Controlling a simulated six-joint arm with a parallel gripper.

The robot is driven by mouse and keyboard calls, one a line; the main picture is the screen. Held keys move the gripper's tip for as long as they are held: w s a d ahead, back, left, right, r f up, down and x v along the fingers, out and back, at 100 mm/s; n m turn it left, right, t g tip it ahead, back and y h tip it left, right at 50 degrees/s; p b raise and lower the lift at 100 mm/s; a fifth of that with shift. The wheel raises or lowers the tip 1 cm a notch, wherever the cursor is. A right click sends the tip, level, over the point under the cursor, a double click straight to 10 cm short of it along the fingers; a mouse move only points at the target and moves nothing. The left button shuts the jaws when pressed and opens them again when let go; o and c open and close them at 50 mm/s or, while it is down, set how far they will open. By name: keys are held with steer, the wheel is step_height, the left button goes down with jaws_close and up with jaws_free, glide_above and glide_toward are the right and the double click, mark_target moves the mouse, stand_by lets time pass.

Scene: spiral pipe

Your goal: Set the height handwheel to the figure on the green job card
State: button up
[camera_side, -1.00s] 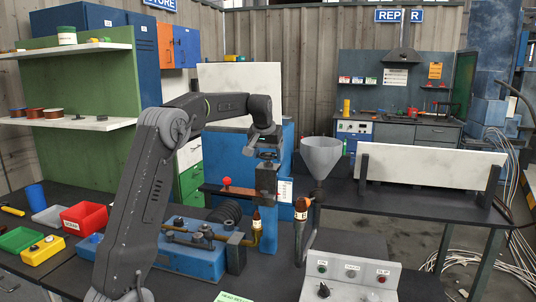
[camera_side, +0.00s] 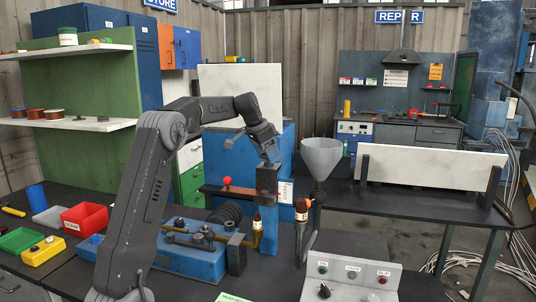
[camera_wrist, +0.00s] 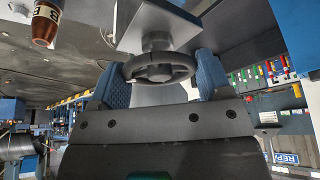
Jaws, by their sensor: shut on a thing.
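The black height handwheel (camera_wrist: 160,68) sits under a pale block in the wrist view, with its rim between my two blue finger pads. My gripper (camera_wrist: 162,74) is shut on it; in the side view my gripper (camera_side: 269,150) is at the top of the dark post (camera_side: 267,180), where the wheel is mostly hidden. A white card (camera_side: 286,191) with small marks is beside the post, too small to read. The green job card (camera_side: 233,298) lies at the bottom edge of the side view, cut off, with its figure not readable.
A red-knobbed lever (camera_side: 227,182) is left of the post. A control box (camera_side: 350,282) is in front. Coloured bins (camera_side: 84,217) sit at the left.

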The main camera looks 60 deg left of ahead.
steer(key=m+h, duration=0.1)
steer(key=m, duration=0.3)
steer(key=f+m+g+h, duration=0.1)
steer(key=m, duration=0.1)
steer(key=shift+a+m+h, duration=0.1)
steer(key=shift+m+h, duration=0.2)
steer(key=m+g+h, duration=0.1)
steer(key=m, duration=0.2)
steer(key=m+g, duration=0.1)
steer(key=m, duration=0.2)
steer(key=shift+w+h, duration=0.1)
steer(key=shift+h, duration=0.3)
steer(key=shift+m, duration=0.4)
steer(key=o, duration=0.9)
steer(key=shift+r, duration=0.2)
steer(key=shift+r, duration=0.1)
